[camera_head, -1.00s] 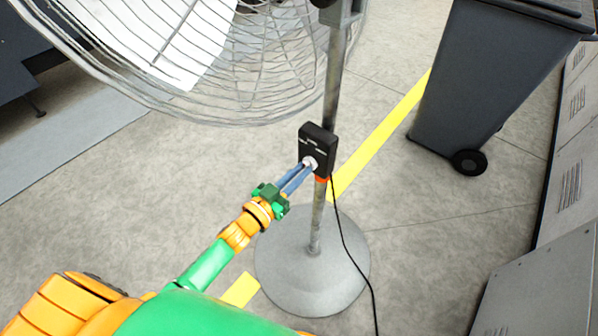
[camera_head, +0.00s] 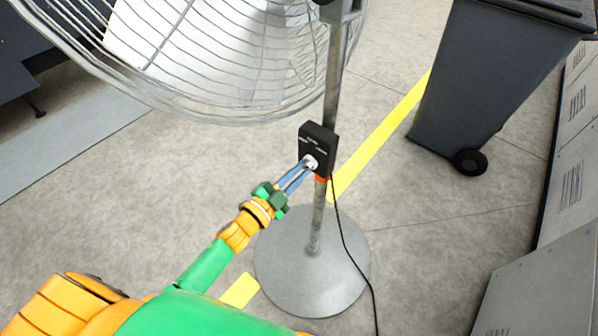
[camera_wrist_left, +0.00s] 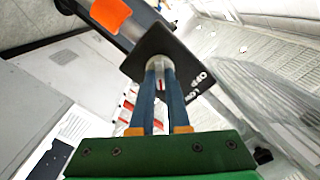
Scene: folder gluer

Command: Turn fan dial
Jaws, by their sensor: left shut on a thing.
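The fan (camera_head: 215,60) stands on a grey pole with a round base (camera_head: 300,285). A black control box (camera_head: 318,142) is fixed to the pole and carries a small pale dial (camera_head: 311,163) on its face. My left gripper (camera_head: 307,167) reaches up to the box from the lower left and is shut on the dial. In the left wrist view the two blue fingers (camera_wrist_left: 160,85) close around the pale round dial (camera_wrist_left: 160,64) on the black box (camera_wrist_left: 182,62). The fingers partly hide the dial. My right gripper is not in view.
A black cable (camera_head: 350,255) hangs from the box to the floor. A dark wheeled bin (camera_head: 480,85) stands at the upper right, and grey cabinets (camera_head: 545,275) line the right edge. Open floor with a yellow line (camera_head: 385,135) lies around the fan base.

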